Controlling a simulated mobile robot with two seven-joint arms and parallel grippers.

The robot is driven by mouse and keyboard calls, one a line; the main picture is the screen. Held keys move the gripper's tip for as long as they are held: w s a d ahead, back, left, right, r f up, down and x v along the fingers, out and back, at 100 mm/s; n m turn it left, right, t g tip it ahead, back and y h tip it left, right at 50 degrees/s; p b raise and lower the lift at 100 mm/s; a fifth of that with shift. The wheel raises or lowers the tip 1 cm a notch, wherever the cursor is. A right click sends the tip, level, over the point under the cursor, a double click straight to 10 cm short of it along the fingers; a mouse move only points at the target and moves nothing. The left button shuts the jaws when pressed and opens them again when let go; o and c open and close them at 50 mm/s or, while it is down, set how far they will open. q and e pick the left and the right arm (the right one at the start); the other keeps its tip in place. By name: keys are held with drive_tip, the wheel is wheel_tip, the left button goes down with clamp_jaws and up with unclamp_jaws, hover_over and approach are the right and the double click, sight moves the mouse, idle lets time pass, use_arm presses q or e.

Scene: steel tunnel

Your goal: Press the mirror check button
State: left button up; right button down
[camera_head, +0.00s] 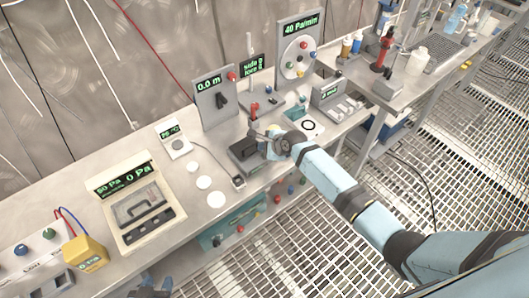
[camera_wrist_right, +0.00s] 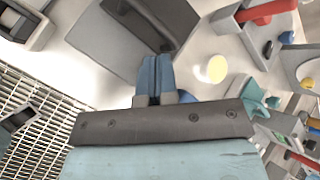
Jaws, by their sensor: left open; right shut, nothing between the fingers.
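No button in these frames carries a label I can read as mirror check. My right gripper (camera_head: 268,140) is over the bench beside a grey box with a dark top (camera_head: 244,150). In the right wrist view its blue fingers (camera_wrist_right: 154,78) are together and empty, pointing at the grey box (camera_wrist_right: 110,45), and I cannot tell whether they touch it. A pale yellow disc (camera_wrist_right: 213,69) lies just right of the fingers. The display reading "side 0 fore 0" (camera_head: 252,65) stands behind. My left gripper (camera_head: 150,285) is low at the front edge, partly cut off by the frame.
A red-handled lever (camera_head: 254,111) stands behind my right gripper, and shows large in the wrist view (camera_wrist_right: 265,12). A "0.0 m" panel (camera_head: 213,98) and "40 Pa/min" dial panel (camera_head: 298,55) stand at the back. A small box on a cable (camera_head: 238,182) lies near the front edge.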

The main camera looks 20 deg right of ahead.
drive_tip(key=shift+r+p, duration=2.5)
drive_tip(key=shift+r, duration=0.05)
use_arm(q)
wheel_tip(320, 180, up, 5)
drive_tip(key=shift+f, duration=0.15)
use_arm(e)
drive_tip(key=shift+s+f, duration=0.15)
use_arm(q)
drive_tip(key=shift+s+a+f+n+y, duration=0.2)
drive_tip(key=shift+a+f+n+y, duration=0.1)
drive_tip(key=shift+a+f, duration=0.4)
use_arm(e)
drive_tip(key=s+d+n+t+h, duration=0.1)
drive_tip(key=s+n+t+h, duration=0.1)
drive_tip(key=s+n, duration=2.1)
drive_tip(key=s+t, duration=0.1)
drive_tip(key=s, duration=1)
drive_tip(key=shift+d+f, duration=0.15)
drive_tip(key=shift+f, duration=0.25)
use_arm(q)
drive_tip(key=shift+d+r, duration=0.15)
drive_tip(key=shift+d, duration=0.05)
